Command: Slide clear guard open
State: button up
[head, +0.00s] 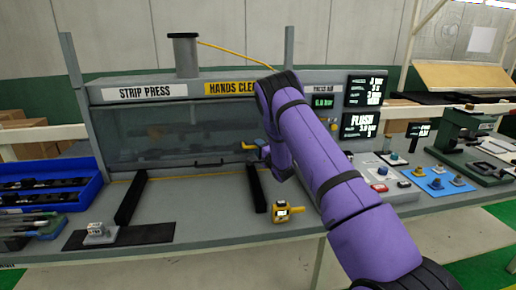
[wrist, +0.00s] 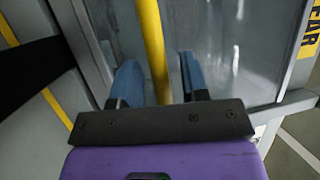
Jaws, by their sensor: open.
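The clear guard (head: 180,133) is a see-through panel across the front of the grey strip press. Dark parts show dimly behind it. A short yellow bar (head: 248,147) shows at its right side, beside my gripper (head: 261,145). In the wrist view, the yellow bar (wrist: 152,40) runs between the two blue fingers of my gripper (wrist: 158,75). The fingers are open, one on each side of the bar, with gaps visible. The clear panel (wrist: 215,45) shows beyond the fingers. My purple arm hides part of the press's right side.
Two black rails (head: 131,199) and (head: 256,188) stick out on the bench below the guard. A yellow gauge (head: 288,211) lies in front. A blue bin (head: 45,187) stands at left; a button box (head: 380,177) and blue tray (head: 437,182) are at right.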

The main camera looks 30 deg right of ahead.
jog(key=shift+w, duration=0.35)
grip_shut()
jog(key=shift+r, duration=0.15)
notch_tip(320, 180, up, 19)
dwell(0.4)
grip_release()
jog(key=shift+s, duration=0.15)
